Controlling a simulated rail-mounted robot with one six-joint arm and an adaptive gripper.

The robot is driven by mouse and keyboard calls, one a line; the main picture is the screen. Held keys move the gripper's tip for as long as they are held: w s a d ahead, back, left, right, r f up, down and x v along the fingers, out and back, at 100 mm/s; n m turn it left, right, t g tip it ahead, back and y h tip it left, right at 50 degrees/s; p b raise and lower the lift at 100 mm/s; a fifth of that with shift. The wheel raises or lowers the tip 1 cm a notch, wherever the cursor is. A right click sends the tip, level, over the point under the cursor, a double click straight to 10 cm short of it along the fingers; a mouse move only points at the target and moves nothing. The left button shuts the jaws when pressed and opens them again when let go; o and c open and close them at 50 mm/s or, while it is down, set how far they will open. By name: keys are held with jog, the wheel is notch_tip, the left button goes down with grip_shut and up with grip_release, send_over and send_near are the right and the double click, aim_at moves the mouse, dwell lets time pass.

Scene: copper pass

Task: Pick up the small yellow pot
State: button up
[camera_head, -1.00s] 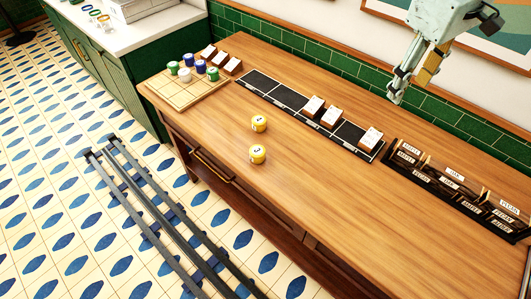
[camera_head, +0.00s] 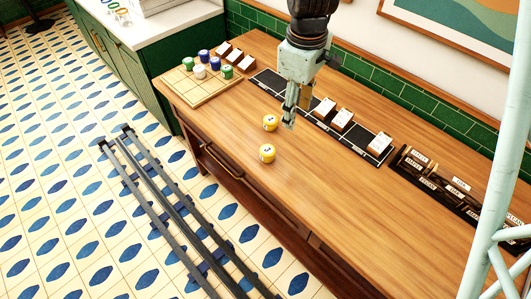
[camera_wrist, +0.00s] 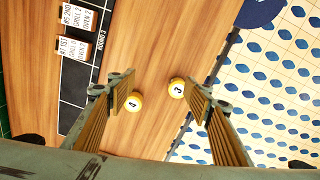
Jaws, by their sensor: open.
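Two small round yellow pots with white numbered tops stand on the wooden counter (camera_head: 330,185). The pot marked 4 (camera_head: 270,122) is farther back; the pot marked 3 (camera_head: 267,153) is nearer the front edge. They look alike in size. My gripper (camera_head: 289,120) hangs above the counter, just right of pot 4 in the head view. In the wrist view my gripper (camera_wrist: 159,91) is open and empty. Pot 4 (camera_wrist: 133,102) shows close by the left finger and pot 3 (camera_wrist: 177,87) close by the right finger, both below the fingers.
A wooden board (camera_head: 187,87) with several blue, green and white pots is at the counter's left end. A black strip (camera_head: 264,82) with white-topped blocks (camera_head: 341,119) runs along the back. A dark labelled rack (camera_head: 433,190) stands at right. The front middle is clear.

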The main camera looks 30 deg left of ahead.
jog(key=n, duration=0.2)
send_over(268, 150)
notch_tip(268, 150, down, 5)
jog(key=shift+a+g+p, duration=0.2)
jog(key=shift+g+p, duration=0.1)
jog(key=shift+p, duration=0.05)
jog(key=shift+f, duration=0.2)
jog(key=shift+f, duration=4.15)
jog(key=shift+d+f, duration=0.15)
jog(key=shift+f, duration=2.45)
jog(key=c, duration=1)
